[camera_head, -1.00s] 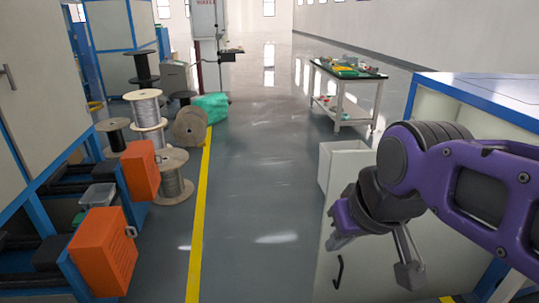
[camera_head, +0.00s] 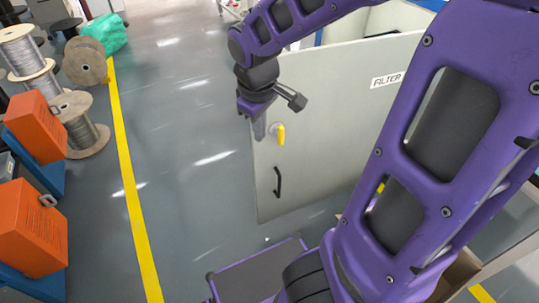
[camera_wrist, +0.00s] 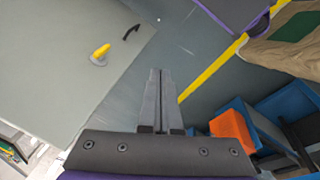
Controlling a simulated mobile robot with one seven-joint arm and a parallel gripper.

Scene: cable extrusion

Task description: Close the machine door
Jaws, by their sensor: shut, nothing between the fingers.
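The machine door (camera_head: 330,120) is a grey-white panel labelled FILTER, standing open and swung out from the machine. It carries a yellow knob (camera_head: 280,134) and a black handle (camera_head: 278,181) near its free left edge. My gripper (camera_head: 259,130) is shut and empty, pointing down by that free edge, just left of the yellow knob. In the wrist view the door (camera_wrist: 60,60) fills the left side, and my shut fingers (camera_wrist: 157,72) lie just past its edge over the floor. I cannot tell whether they touch it.
Orange boxes (camera_head: 33,229) on blue frames stand at the left. Cable spools (camera_head: 82,120) and a green bundle (camera_head: 104,34) are behind them. A yellow floor line (camera_head: 130,190) runs along the aisle. The grey floor left of the door is clear.

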